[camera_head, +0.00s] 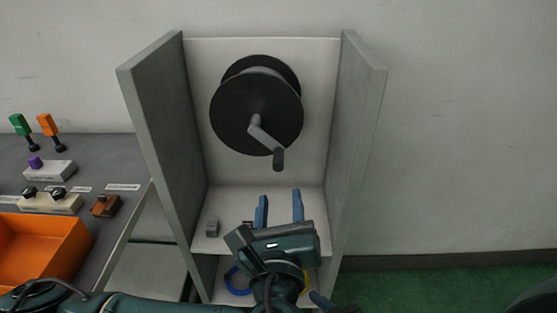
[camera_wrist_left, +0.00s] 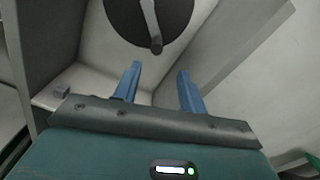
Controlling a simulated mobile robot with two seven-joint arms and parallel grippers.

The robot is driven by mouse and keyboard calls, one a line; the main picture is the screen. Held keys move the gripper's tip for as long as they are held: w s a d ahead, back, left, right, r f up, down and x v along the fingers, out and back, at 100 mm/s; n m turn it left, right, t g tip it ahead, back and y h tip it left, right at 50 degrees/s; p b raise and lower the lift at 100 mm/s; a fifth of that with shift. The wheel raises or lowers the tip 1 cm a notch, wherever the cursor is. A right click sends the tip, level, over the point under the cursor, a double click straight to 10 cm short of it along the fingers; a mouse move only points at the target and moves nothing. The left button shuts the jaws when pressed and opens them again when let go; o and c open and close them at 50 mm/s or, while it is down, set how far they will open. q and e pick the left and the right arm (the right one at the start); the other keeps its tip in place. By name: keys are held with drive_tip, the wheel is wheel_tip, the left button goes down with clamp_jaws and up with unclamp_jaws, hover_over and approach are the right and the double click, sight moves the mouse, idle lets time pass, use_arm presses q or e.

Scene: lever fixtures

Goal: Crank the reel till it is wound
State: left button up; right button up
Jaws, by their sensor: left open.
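The reel (camera_head: 256,105) is a black disc-shaped spool on the back panel of a grey open cabinet. Its grey crank arm (camera_head: 264,134) runs from the hub down and right to a dark handle (camera_head: 279,159). The reel (camera_wrist_left: 130,20) and handle (camera_wrist_left: 156,46) also show in the left wrist view, cut off at the top. My left gripper (camera_head: 280,194) is open and empty below the handle, its blue fingers apart and not touching it; they also show in the left wrist view (camera_wrist_left: 158,72). A blue finger of what seems my right gripper (camera_head: 320,300) shows at the bottom edge, mostly hidden.
Side walls (camera_head: 357,130) flank the reel. A small grey block (camera_head: 212,227) sits on the cabinet shelf (camera_head: 228,203). A blue ring (camera_head: 236,287) lies lower. At left, a table holds an orange bin (camera_head: 40,222) and several switches. Space before the reel is clear.

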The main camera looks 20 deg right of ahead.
sight(279, 153)
use_arm(q)
drive_tip(key=shift+m, duration=0.4)
drive_tip(key=x, duration=1.3)
drive_tip(key=shift+w+a, duration=0.25)
clamp_jaws()
